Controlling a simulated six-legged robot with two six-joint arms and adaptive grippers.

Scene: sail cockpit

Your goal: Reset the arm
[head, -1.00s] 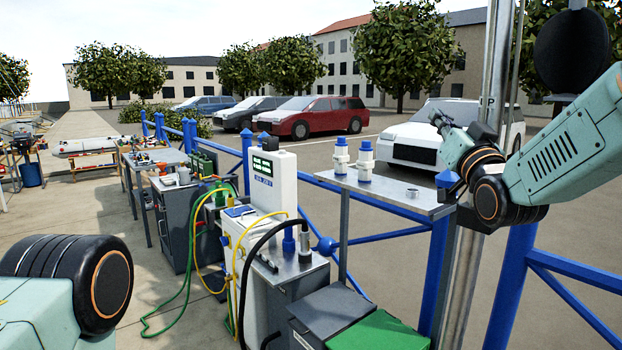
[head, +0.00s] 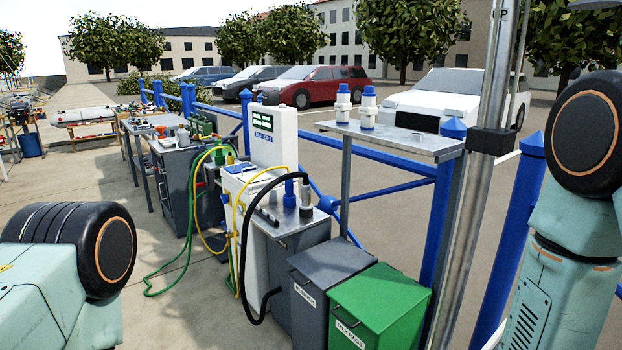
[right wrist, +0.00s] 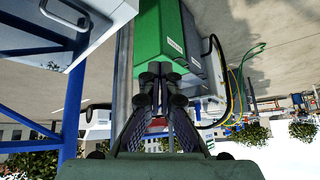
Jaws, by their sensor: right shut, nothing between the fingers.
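My right arm (head: 575,210) stands folded at the right edge of the head view, and its gripper is out of that picture. In the right wrist view my right gripper (right wrist: 162,88) is shut with nothing between its fingers. The picture there is upside down, and the green bin (right wrist: 165,30) shows behind the fingertips; I cannot tell the distance. My left arm (head: 70,270) shows at the lower left of the head view; its gripper is not in view.
A metal pole (head: 468,200) and blue railing posts (head: 520,230) stand beside my right arm. A shelf (head: 400,142) holds two white-and-blue fittings (head: 367,107). A grey bin (head: 322,290) and the green bin (head: 380,305) stand below. A white machine (head: 275,140) with hoses is left of them.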

